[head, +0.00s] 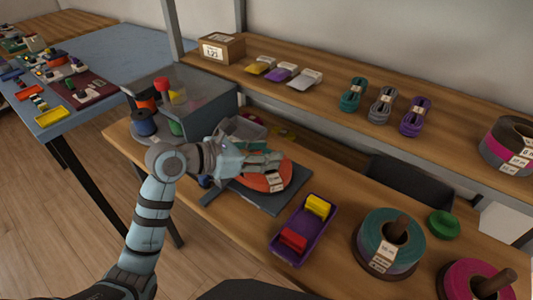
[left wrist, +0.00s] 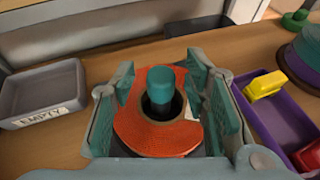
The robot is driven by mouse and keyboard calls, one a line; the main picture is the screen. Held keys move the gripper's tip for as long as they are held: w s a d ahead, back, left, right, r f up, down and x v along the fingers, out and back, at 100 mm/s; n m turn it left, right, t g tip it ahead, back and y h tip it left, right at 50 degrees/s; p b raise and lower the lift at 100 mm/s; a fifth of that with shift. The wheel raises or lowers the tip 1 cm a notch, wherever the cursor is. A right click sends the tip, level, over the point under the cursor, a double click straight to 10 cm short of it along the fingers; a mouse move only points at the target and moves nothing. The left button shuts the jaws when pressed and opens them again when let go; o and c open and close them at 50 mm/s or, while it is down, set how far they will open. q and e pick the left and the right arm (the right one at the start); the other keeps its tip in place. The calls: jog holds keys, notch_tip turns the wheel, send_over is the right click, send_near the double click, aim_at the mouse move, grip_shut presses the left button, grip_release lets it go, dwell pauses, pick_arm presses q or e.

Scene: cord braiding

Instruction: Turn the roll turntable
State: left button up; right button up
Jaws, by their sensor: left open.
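The roll turntable shows in the head view as a dark square base (head: 270,201) with an orange disc (head: 272,181) on top that bears a white label. In the left wrist view the orange disc (left wrist: 150,138) has a dark hole in its middle, with a teal upright knob (left wrist: 160,84) standing in it. My left gripper (head: 268,160) is over the disc in the head view. In the left wrist view its fingers (left wrist: 163,95) stand apart on either side of the knob, with gaps to it. My right gripper is in neither view.
A purple tray (head: 279,246) with a yellow and a red block lies right of the turntable. A grey tray labelled EMPTY (left wrist: 28,100) lies left in the wrist view. Cord rolls (head: 408,242) stand at right. A shelf (head: 330,98) runs above the table's back.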

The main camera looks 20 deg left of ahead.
pick_arm(q)
jog(key=shift+w+d+f, duration=0.15)
jog(key=shift+w+d, duration=0.2)
grip_shut()
jog(key=shift+m+g+h, duration=0.3)
jog(key=shift+m+h, duration=0.1)
